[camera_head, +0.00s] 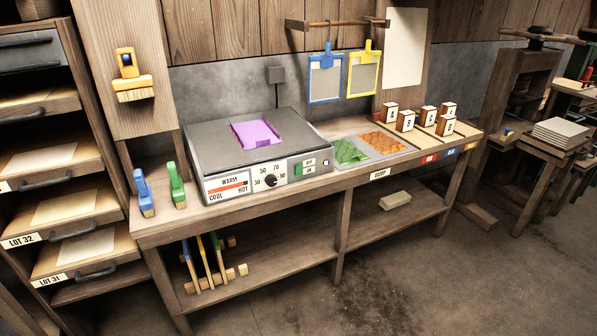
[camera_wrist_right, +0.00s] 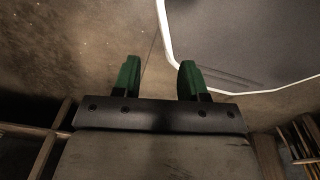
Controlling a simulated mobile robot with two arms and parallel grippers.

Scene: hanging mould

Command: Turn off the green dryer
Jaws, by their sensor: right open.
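The dryer (camera_head: 255,145) is a grey box with a dark flat top on the workbench. Its front has a WARM/COOL/HOT gauge (camera_head: 229,187), a black dial (camera_head: 270,180) with numbers around it, and a green switch (camera_head: 298,170) beside small OFF and ON labels. The switch's exact position is too small to tell. My left gripper is not in view.
The workbench (camera_head: 341,184) also holds blue (camera_head: 145,192) and green (camera_head: 176,185) brushes, green and orange piles, and several lettered blocks. Blue (camera_head: 325,78) and yellow (camera_head: 363,73) frames hang behind. A drawer rack (camera_head: 50,165) stands left. Floor in front is clear.

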